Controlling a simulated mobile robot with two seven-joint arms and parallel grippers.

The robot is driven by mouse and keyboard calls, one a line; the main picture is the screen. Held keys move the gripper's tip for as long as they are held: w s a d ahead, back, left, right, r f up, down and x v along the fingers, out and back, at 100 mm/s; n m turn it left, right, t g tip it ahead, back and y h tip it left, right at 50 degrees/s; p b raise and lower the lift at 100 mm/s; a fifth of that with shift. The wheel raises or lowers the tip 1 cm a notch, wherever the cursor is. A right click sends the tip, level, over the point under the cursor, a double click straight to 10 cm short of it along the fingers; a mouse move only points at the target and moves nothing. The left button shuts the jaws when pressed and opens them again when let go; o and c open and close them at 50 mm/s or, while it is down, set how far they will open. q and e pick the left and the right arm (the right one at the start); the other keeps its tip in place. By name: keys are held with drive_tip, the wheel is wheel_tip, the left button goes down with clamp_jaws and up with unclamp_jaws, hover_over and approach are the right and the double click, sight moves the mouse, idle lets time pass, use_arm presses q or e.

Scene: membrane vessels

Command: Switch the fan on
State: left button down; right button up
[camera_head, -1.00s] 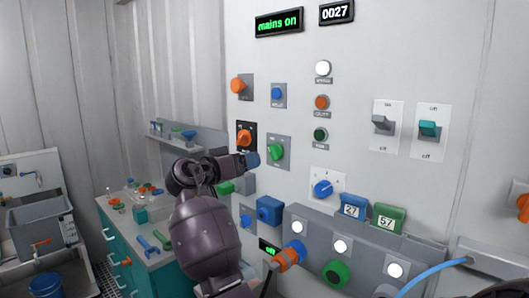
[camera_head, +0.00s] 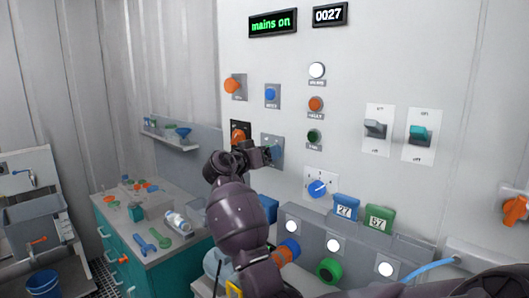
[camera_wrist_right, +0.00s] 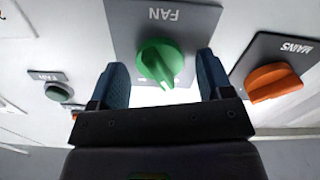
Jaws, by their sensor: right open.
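The green fan knob (camera_wrist_right: 160,62) sits on a grey plate (camera_wrist_right: 200,17) marked FAN in the right wrist view. My right gripper (camera_wrist_right: 162,78) is open, with its blue fingertips on either side of the knob; I cannot tell whether they touch it. In the head view my right gripper (camera_head: 268,152) is at the fan plate (camera_head: 278,139) and hides the knob. A dark green fan lamp (camera_wrist_right: 58,92) looks unlit; it also shows in the head view (camera_head: 314,138). My left gripper is not in view.
The orange mains knob (camera_wrist_right: 273,82) is close beside the fan plate, and a display (camera_head: 272,23) reads "mains on". Blue knob (camera_head: 317,188), rocker switches (camera_head: 376,128) and a grey lamp box (camera_head: 350,236) are nearby. A bench (camera_head: 160,255) with tools stands left.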

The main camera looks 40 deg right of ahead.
drive_tip(key=c, duration=0.9)
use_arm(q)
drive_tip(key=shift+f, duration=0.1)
